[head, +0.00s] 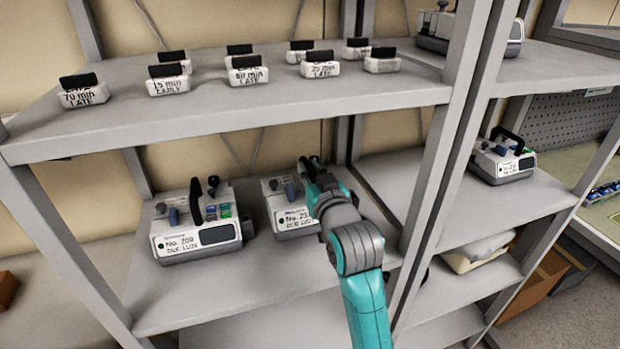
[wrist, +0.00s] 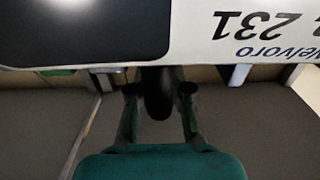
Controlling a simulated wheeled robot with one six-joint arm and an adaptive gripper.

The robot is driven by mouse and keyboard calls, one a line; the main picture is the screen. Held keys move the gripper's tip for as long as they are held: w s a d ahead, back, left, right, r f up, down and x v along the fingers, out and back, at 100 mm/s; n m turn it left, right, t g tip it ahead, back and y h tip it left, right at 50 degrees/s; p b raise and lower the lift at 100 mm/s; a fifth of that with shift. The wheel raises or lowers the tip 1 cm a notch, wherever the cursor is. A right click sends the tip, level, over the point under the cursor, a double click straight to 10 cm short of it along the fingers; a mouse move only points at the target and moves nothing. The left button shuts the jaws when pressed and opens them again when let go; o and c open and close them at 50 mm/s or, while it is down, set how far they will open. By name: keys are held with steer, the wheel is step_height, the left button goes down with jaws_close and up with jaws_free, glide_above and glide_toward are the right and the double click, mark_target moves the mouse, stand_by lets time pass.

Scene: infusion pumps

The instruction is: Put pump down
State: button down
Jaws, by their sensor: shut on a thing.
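A white infusion pump labelled "No. 23..." (head: 292,214) is at the middle shelf, right of another pump; my arm hides its right part. My teal gripper (head: 312,175) is at the top of this pump, shut on its dark handle. In the wrist view the pump's front (wrist: 245,30) fills the top, upside down, with "231" and a dark screen. My gripper's fingers (wrist: 160,100) close around a dark bar there. I cannot tell whether the pump's base touches the shelf.
Another pump, "No. 209" (head: 195,230), stands to the left on the middle shelf (head: 165,305). The upper shelf (head: 230,112) above carries several small labelled blocks. A post (head: 450,150) stands to the right. Another pump (head: 502,160) is on the right bay's shelf.

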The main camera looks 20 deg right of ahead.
steer(key=shift+f, duration=0.85)
steer(key=c, duration=1.1)
jaws_free()
steer(key=shift+f, duration=0.1)
steer(key=s, duration=1.2)
